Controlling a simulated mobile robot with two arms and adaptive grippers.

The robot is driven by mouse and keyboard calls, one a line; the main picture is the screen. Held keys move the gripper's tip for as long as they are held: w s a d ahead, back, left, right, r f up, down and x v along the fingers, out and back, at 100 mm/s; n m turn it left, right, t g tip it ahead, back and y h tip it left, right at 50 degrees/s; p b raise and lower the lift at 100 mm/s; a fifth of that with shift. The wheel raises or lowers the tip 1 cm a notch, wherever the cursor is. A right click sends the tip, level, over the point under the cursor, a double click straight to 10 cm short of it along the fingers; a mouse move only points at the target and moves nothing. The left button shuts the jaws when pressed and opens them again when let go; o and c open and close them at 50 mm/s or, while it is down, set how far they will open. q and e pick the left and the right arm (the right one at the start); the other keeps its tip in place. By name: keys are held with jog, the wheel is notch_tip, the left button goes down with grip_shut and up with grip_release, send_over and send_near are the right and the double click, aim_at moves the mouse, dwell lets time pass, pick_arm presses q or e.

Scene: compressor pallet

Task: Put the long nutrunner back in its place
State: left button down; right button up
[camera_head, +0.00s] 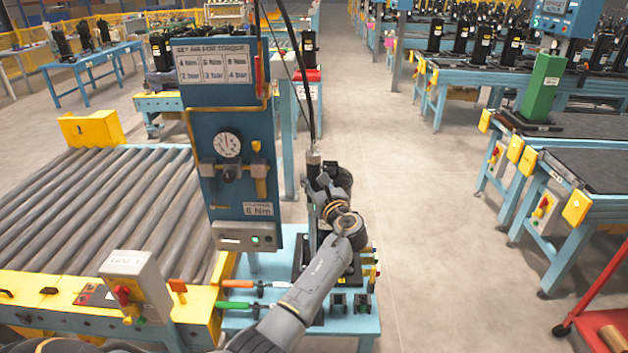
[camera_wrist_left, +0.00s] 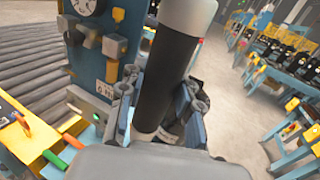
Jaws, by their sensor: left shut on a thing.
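The long nutrunner (camera_head: 313,158) stands roughly upright under a black cable, beside the blue gauge panel (camera_head: 225,110) in the head view. My left gripper (camera_head: 322,192) is shut on it, with the arm reaching up from the lower middle. In the left wrist view the nutrunner (camera_wrist_left: 165,85) is a thick black cylinder with a pale grey upper part, between the fingers of my left gripper (camera_wrist_left: 152,112). Its lower end is hidden by the gripper. A small blue tool table (camera_head: 345,326) lies below; I cannot tell whether the nutrunner touches anything there. My right gripper is not in view.
Green-handled (camera_head: 232,305) and orange-handled (camera_head: 238,284) tools lie at the table's left, with black holders (camera_head: 339,301) on its front part. A roller conveyor (camera_head: 110,210) is at left. Open floor (camera_head: 425,220) lies to the right, before the blue benches (camera_head: 590,165) and red cart (camera_head: 600,320).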

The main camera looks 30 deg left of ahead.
pick_arm(q)
jog(key=shift+f+b, duration=0.25)
jog(key=shift+b, duration=0.05)
jog(key=c, duration=0.8)
grip_release()
jog(key=shift+c, duration=0.2)
jog(key=shift+s+d+f, duration=0.1)
jog(key=shift+s+f, duration=0.05)
jog(key=shift+f, duration=0.2)
jog(key=v, duration=1.2)
jog(key=shift+r, duration=0.35)
